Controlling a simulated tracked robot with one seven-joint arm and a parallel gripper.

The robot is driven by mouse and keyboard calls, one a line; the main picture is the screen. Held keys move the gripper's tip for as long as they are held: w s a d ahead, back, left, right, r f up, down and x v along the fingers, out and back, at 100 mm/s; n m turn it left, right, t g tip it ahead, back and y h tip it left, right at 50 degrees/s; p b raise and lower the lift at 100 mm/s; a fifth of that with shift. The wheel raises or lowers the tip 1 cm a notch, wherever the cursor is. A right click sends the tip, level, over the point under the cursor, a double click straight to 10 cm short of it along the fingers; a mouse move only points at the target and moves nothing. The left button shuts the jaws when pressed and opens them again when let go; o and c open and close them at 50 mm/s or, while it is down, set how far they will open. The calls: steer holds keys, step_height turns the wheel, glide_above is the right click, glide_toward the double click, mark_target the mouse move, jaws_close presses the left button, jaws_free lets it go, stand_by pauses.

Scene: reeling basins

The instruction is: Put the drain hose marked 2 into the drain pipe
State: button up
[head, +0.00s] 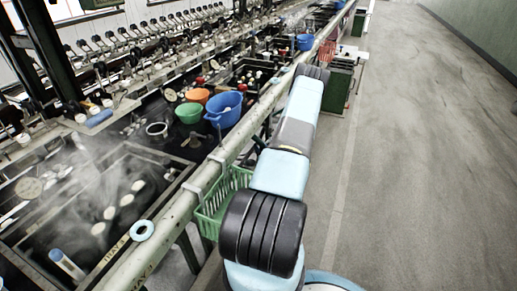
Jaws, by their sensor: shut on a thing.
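My arm reaches away from the bottom centre, along the right side of the basin bench. Its far end bends at the black ribbed joint near the green cabinet. My gripper cannot be made out; the arm's own links hide that area. A small dark shape (258,144) shows between the arm and the bench rail, too small to identify. I cannot make out a drain hose marked 2 or an open drain pipe mouth in this view.
A long pale green rail (165,225) edges the steaming basins (75,235). A green basket (212,212) hangs below it. Blue (224,110), green (189,113) and orange (198,96) bowls stand on the bench. A green cabinet (337,88) stands ahead. The right floor (430,170) is clear.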

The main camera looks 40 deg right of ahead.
steer(key=s+d, duration=0.2)
steer(key=s, duration=0.3)
steer(key=shift+s+d, duration=0.2)
steer(key=shift+s, duration=0.2)
stand_by(0.8)
steer(key=shift+s, duration=0.15)
